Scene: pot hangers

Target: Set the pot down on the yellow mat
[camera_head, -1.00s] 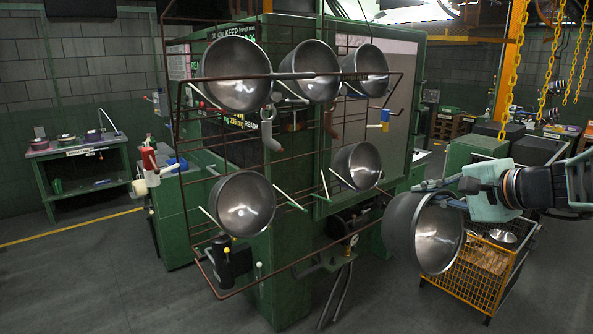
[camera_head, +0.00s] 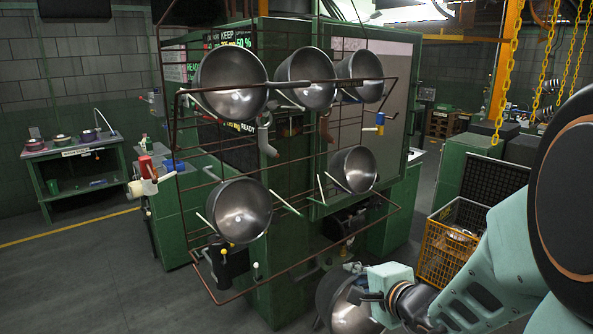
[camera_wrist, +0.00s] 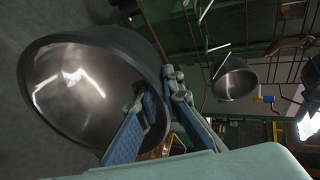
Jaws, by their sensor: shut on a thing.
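The pot (camera_head: 350,316) is a grey metal bowl at the bottom edge of the head view, partly hidden by my arm and cut by the frame. It also fills the left of the wrist view (camera_wrist: 85,88), its shiny inside facing the camera. My gripper (camera_head: 356,280) is shut on the pot's rim side; its blue fingers (camera_wrist: 152,108) show at the rim in the wrist view. The pot hangs clear of the rack. No yellow mat is visible in either view.
A wire rack (camera_head: 283,215) with several hanging pots stands in front of a green machine (camera_head: 283,270). A yellow wire crate (camera_head: 436,252) is behind my arm at right. A green bench (camera_head: 75,165) stands far left. The floor at left front is clear.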

